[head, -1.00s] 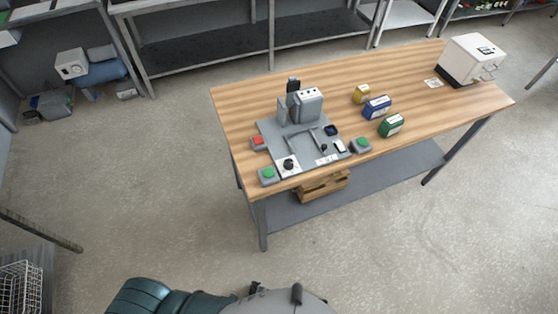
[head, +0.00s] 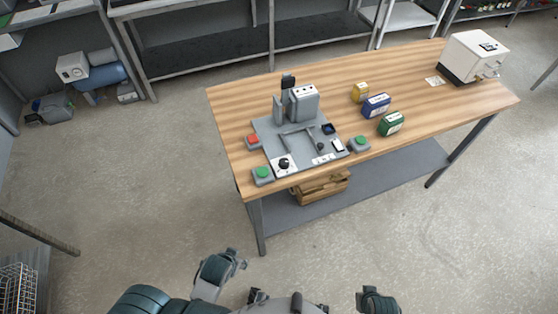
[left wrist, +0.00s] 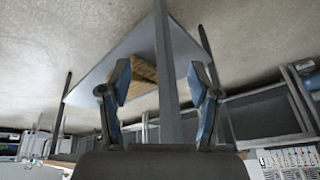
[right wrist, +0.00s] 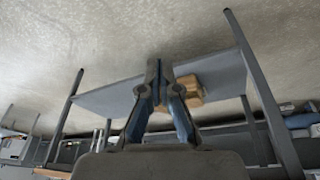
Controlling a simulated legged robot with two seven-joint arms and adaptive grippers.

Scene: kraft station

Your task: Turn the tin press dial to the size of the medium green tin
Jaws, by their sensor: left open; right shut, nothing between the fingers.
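The tin press (head: 303,102) stands on a grey base plate at the left part of the wooden table. A black dial (head: 284,163) sits on a white plate at the base's front left corner; its setting is too small to read. The green tin (head: 391,124) stands to the right of the press, near a blue tin (head: 376,105) and a yellow tin (head: 360,92). My left gripper (head: 236,259) is open and empty, short of the table; its spread fingers show in the left wrist view (left wrist: 158,85). My right gripper (right wrist: 157,85) is shut and empty, also short of the table.
Green buttons (head: 263,174) (head: 360,142) and a red button (head: 253,140) flank the press base. A white machine (head: 474,57) stands at the table's far right. A wooden crate (head: 320,187) sits on the shelf below. The floor before the table is clear.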

